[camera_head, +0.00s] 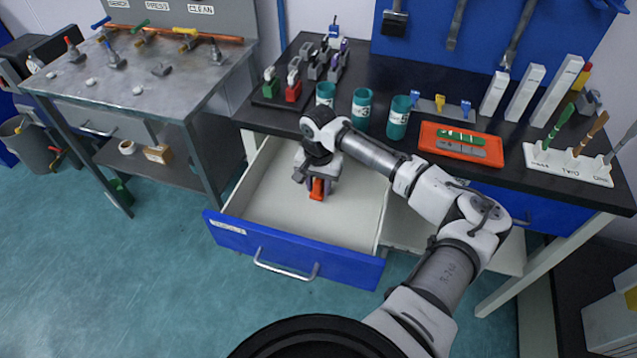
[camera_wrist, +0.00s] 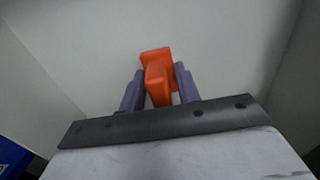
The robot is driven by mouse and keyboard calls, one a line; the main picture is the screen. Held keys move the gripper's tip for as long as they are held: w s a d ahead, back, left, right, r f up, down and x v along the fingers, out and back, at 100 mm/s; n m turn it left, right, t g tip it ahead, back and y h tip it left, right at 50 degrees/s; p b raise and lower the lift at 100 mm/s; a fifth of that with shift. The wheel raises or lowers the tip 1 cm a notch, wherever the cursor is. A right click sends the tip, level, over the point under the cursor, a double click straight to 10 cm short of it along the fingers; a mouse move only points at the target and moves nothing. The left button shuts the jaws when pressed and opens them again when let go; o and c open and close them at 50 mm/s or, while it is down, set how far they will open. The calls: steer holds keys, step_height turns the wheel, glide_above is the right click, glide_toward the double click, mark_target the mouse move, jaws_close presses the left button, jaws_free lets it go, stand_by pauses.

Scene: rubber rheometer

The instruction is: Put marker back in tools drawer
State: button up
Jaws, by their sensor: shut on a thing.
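The tools drawer (camera_head: 240,204) stands pulled open under the dark bench, with a blue front, a silver handle and a pale empty-looking interior. My gripper (camera_head: 318,190) is inside the drawer opening, pointing down. It is shut on an orange marker (camera_head: 317,187), a blocky orange piece held between the two purple fingers. In the wrist view the marker (camera_wrist: 156,72) sits between the fingertips, with the drawer's pale floor (camera_wrist: 215,45) beyond it. I cannot tell whether the marker touches the drawer floor. My wrist hides part of the drawer's back.
The bench top (camera_head: 455,85) overhangs the drawer's back. On it stand teal cups (camera_head: 361,108), an orange tray (camera_head: 440,131), a white rack (camera_head: 566,165) and a holder with coloured clips (camera_head: 292,88). A metal bench (camera_head: 150,85) stands at left. The drawer has free room around my gripper.

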steer(key=shift+f, duration=0.15)
steer(key=o, duration=0.8)
step_height(320, 180, up, 12)
steer(key=shift+r+b, duration=0.2)
steer(key=shift+b, duration=0.9)
